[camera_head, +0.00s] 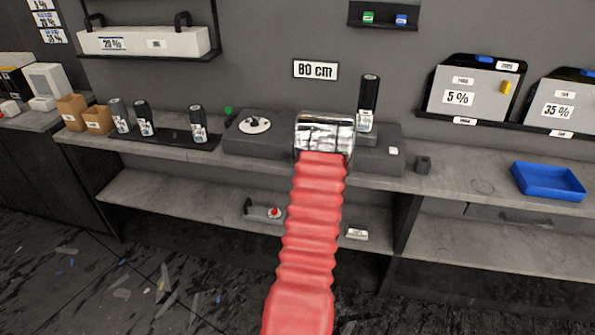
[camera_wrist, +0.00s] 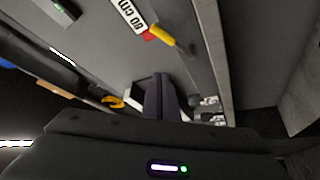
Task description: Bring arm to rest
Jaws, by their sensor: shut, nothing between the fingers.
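My arm, with a red ribbed sleeve and a shiny silver wrist, reaches up from the bottom of the head view and ends in front of the workbench (camera_head: 380,183). The fingers are not visible past the silver wrist there. In the wrist view my gripper (camera_wrist: 160,88) shows as dark fingers close together, with nothing seen between them. The dark gripper body with a small lit indicator fills the bottom of that view. A wall sign reading 80 cm (camera_head: 315,70) is above the wrist in the head view, and it also shows near the top of the wrist view (camera_wrist: 124,12).
A dark machine block (camera_head: 253,145) lies behind my wrist, with a tall black bottle (camera_head: 368,95) at its right. Several bottles stand left on the bench. A blue tray (camera_head: 548,182) is at right. A lower shelf (camera_head: 165,195) runs beneath; debris litters the floor.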

